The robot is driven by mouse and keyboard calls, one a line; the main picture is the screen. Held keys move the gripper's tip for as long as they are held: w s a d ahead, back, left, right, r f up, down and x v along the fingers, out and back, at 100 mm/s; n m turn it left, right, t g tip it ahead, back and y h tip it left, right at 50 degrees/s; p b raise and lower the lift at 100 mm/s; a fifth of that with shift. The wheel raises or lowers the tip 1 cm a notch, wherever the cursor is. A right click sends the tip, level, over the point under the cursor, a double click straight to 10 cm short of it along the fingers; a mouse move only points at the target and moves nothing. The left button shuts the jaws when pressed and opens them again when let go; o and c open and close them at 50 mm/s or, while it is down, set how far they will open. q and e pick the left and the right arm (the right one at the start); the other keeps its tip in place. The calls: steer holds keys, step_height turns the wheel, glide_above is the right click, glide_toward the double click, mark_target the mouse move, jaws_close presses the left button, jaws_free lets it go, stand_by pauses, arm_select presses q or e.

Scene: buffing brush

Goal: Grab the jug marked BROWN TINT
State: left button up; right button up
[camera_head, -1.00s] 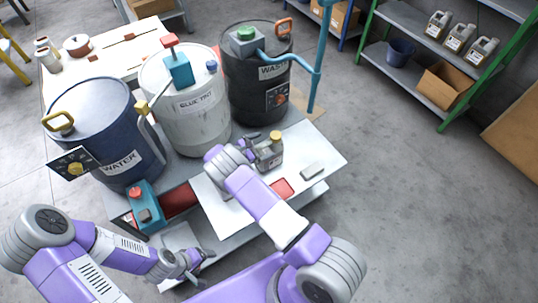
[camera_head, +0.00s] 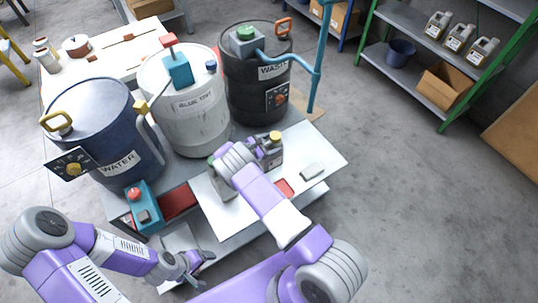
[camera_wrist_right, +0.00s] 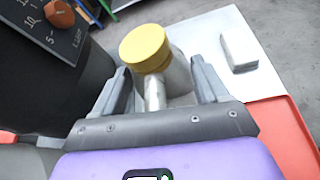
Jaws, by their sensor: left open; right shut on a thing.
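A grey jug (camera_head: 276,156) with a yellow cap stands on the pale top of the cart, in front of the black barrel. Its label cannot be read from here. In the right wrist view, the jug's yellow cap (camera_wrist_right: 146,48) and light grey handle (camera_wrist_right: 155,93) show between the fingers. My right gripper (camera_wrist_right: 160,88) is shut on the jug at its handle. In the head view my right wrist hides the jug's left side. My left gripper (camera_head: 197,264) is open and empty, low over the cart's near left end.
A grey block (camera_head: 312,171) and a red piece (camera_head: 285,188) lie right of my right forearm. Several similar jugs stand on the right shelf (camera_head: 413,85). Floor is clear on the right.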

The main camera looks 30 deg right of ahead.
jaws_close()
steer(key=shift+r, duration=0.15)
